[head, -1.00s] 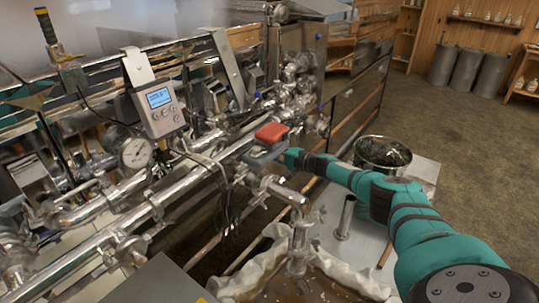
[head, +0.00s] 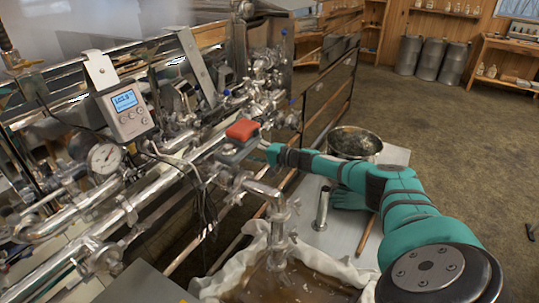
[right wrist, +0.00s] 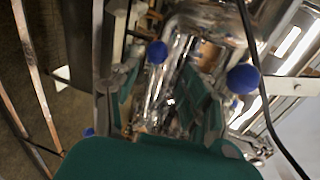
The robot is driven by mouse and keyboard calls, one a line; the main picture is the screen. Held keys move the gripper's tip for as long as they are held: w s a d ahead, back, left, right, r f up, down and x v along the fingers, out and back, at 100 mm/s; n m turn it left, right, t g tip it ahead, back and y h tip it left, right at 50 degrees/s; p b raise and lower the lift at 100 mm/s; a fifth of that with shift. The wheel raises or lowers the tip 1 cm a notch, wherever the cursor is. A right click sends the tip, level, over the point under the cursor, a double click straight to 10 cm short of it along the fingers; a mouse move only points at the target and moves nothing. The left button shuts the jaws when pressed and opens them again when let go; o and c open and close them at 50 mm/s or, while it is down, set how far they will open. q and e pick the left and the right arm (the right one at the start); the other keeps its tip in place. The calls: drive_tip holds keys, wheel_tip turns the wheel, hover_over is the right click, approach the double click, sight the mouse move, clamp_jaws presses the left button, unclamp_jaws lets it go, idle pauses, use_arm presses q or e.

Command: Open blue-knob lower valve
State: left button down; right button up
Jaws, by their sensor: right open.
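Several blue knobs sit on the steel valve pipework. In the right wrist view one round blue knob (right wrist: 242,79) is large at right, a smaller one (right wrist: 157,52) is near the upper middle, and another (right wrist: 89,132) shows low at left. Which is the lower valve's knob I cannot tell. My right gripper (right wrist: 160,95) has its teal fingers apart with nothing held, and the small knob appears beyond them. In the head view a blue knob (head: 291,100) shows on the pipework's right end. My right arm reaches toward the pipes below it, its fingers not clearly visible. My left gripper is out of view.
Pipes, a gauge (head: 104,157) and a thermometer box (head: 126,110) crowd the left. Floor is open at right.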

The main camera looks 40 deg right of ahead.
drive_tip(key=v, duration=0.9)
drive_tip(key=shift+d+f, duration=0.15)
